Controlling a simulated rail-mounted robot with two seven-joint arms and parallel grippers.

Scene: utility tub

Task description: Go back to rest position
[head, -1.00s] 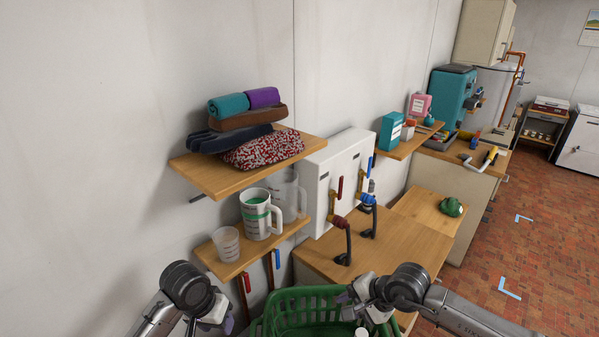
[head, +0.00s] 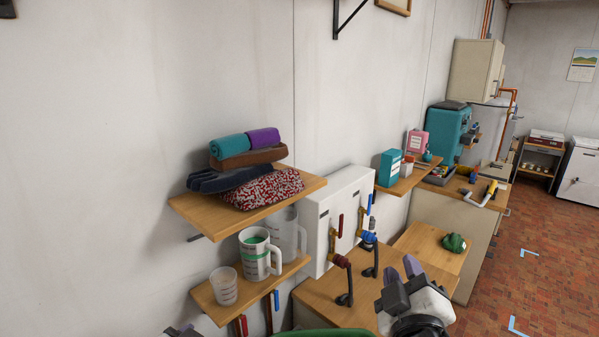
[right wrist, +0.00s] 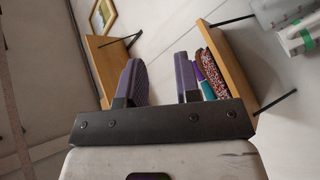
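My right gripper (head: 401,271) is raised at the lower right of the head view, in front of the wooden counter, with its purple fingers pointing up. In the right wrist view the two fingers of the right gripper (right wrist: 161,75) stand apart with nothing between them. Only a small part of my left gripper (head: 186,331) shows at the bottom edge of the head view; its fingers are too cut off to tell their state. The green basket (head: 322,333) shows only as a rim strip at the bottom edge.
A wall shelf (head: 210,215) holds folded cloths and gloves. A lower shelf (head: 258,292) holds a measuring cup, a mug and a clear jug. A white box with pipes (head: 345,200) stands behind the counter (head: 320,295). The red floor (head: 540,230) at right is largely clear.

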